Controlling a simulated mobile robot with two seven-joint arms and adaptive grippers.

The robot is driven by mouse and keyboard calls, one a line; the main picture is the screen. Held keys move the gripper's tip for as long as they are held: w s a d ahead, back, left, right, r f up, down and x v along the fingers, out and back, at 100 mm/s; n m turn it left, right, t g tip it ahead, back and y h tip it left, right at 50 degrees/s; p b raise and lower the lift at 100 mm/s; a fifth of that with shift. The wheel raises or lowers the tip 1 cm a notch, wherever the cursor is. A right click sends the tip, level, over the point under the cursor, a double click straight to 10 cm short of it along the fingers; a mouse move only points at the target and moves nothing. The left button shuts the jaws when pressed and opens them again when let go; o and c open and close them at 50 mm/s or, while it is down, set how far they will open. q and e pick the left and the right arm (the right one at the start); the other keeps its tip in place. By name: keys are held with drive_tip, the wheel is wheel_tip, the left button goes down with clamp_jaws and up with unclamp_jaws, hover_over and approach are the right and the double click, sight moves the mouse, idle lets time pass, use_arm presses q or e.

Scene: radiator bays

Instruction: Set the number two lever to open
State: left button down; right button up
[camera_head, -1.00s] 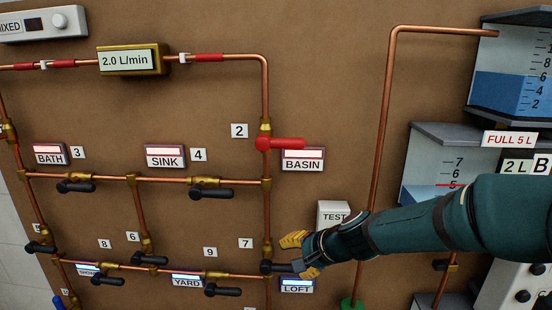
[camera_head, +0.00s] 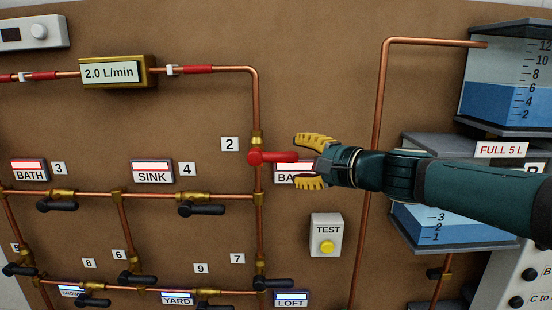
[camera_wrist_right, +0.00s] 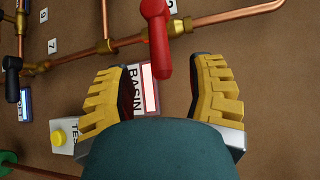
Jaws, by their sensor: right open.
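The number two lever (camera_head: 275,157) is red and points right, crosswise to the vertical copper pipe, beside the "2" label (camera_head: 230,144). My right gripper (camera_head: 313,163) is open just right of the lever's free end, one yellow finger above and one below its line. In the right wrist view the red lever (camera_wrist_right: 158,45) shows between the open yellow fingers of my right gripper (camera_wrist_right: 155,85), near their tips, and I see no contact. The BASIN sign (camera_head: 294,178) is partly hidden behind the gripper. My left gripper is not in view.
Black levers sit on the pipes around, such as the SINK lever (camera_head: 203,209) and the LOFT lever (camera_head: 275,284). A TEST box (camera_head: 326,234) with a yellow button is below the gripper. A vertical pipe (camera_head: 378,110) and water tanks (camera_head: 508,80) stand to the right.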

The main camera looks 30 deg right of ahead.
sight(276, 156)
drive_tip(key=x, duration=0.7)
drive_tip(key=shift+w, duration=0.25)
clamp_jaws()
